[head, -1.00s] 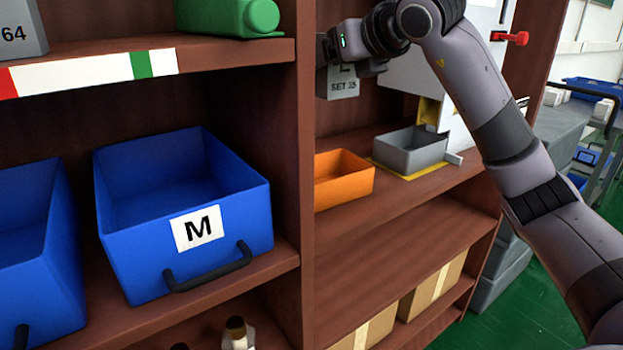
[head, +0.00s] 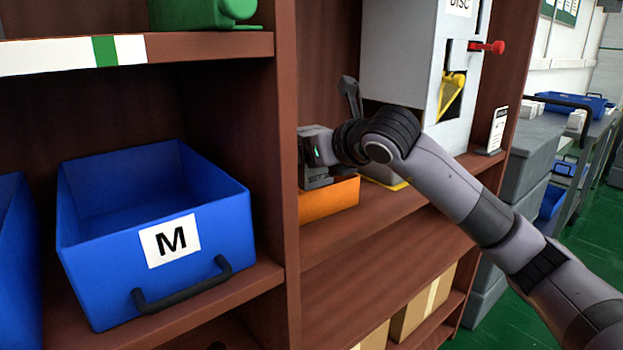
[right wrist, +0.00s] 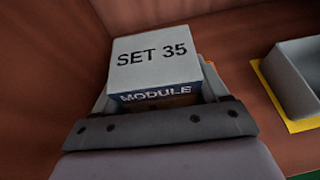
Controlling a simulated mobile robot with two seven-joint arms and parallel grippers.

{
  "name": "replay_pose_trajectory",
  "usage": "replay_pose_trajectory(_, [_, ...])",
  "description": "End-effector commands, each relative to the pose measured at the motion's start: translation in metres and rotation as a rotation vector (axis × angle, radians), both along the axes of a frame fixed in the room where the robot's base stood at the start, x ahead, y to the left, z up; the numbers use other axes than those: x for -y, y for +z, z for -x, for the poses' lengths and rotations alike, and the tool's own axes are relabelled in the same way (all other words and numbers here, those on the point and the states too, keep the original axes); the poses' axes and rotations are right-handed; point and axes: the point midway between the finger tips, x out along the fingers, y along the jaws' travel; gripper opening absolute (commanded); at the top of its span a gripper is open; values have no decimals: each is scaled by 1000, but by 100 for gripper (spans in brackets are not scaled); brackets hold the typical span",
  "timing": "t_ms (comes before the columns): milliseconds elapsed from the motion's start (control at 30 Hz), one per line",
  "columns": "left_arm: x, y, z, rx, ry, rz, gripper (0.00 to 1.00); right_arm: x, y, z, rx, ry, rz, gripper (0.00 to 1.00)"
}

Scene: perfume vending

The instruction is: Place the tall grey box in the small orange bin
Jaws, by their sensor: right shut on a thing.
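My right gripper (head: 314,176) is low at the orange bin (head: 329,202), close to the shelf's upright divider. In the right wrist view the gripper (right wrist: 155,105) is shut on the tall grey box (right wrist: 153,58), whose pale top reads "SET 35" and whose dark blue band reads "MODULE". In the head view the gripper and arm hide the box. The bin's front wall shows below the gripper; a sliver of orange shows beside the box in the wrist view. I cannot tell how deep the box sits in the bin. My left gripper is out of view.
A grey tray on a yellow-edged patch (right wrist: 291,122) stands to the bin's right, mostly behind my arm in the head view. A white dispenser (head: 400,55) stands above it. A blue bin marked M (head: 205,243) is left of the divider (head: 287,120).

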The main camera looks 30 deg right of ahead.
Motion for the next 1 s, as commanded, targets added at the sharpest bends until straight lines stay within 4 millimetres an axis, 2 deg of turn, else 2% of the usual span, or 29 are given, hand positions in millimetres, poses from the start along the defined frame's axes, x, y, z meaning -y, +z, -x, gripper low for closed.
replay_pose_trajectory(133, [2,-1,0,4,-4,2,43,0,-10,0,1,-1,1,35])
replay_pose_trajectory(333, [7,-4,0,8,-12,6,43,0,-38,0,0,-1,1,35])
replay_pose_trajectory(533, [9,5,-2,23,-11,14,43,0,-39,0,4,-1,0,35])
replay_pose_trajectory(733, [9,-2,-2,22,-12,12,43,0,-44,0,3,0,0,35])
replay_pose_trajectory(767, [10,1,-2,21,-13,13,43,0,-43,0,1,0,0,83])
replay_pose_trajectory(800, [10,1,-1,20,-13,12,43,0,-43,0,0,0,0,96])
replay_pose_trajectory(833, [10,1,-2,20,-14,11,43,0,-43,0,0,0,0,99])
replay_pose_trajectory(1000, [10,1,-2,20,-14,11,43,0,-43,0,0,0,0,99])
